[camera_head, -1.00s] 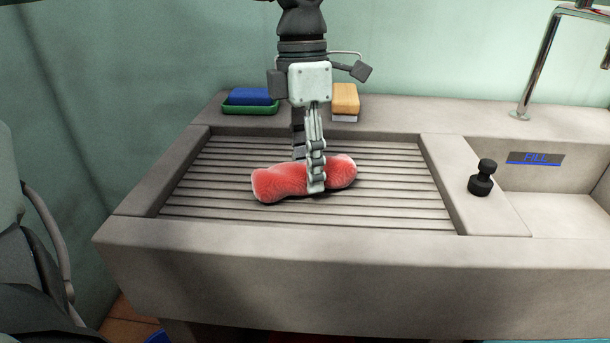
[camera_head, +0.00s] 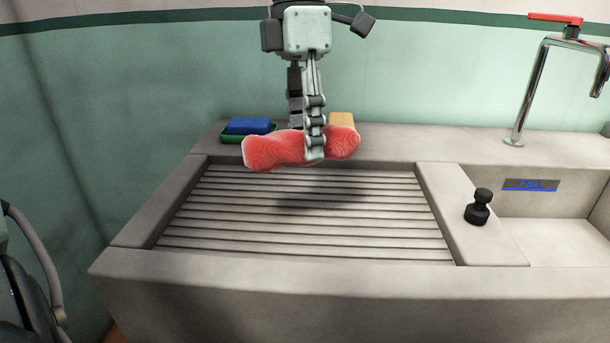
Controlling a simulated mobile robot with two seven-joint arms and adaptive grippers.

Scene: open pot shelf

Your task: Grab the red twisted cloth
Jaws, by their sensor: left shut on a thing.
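The red twisted cloth (camera_head: 272,150) is a thick roll, held crosswise in the air above the ribbed drainboard (camera_head: 230,215). My left gripper (camera_head: 313,150) comes down from above and is shut on the cloth near its middle, with one finger in front. The other finger is mostly hidden behind the cloth. A dark shadow lies on the ribs below, with a gap between cloth and board. My right gripper is not in view.
Behind the cloth are a blue sponge (camera_head: 249,126) in a green tray and a yellow sponge (camera_head: 342,118). To the right are a black plug (camera_head: 478,206), a basin (camera_head: 560,215) and a chrome tap (camera_head: 528,95). The drainboard is clear.

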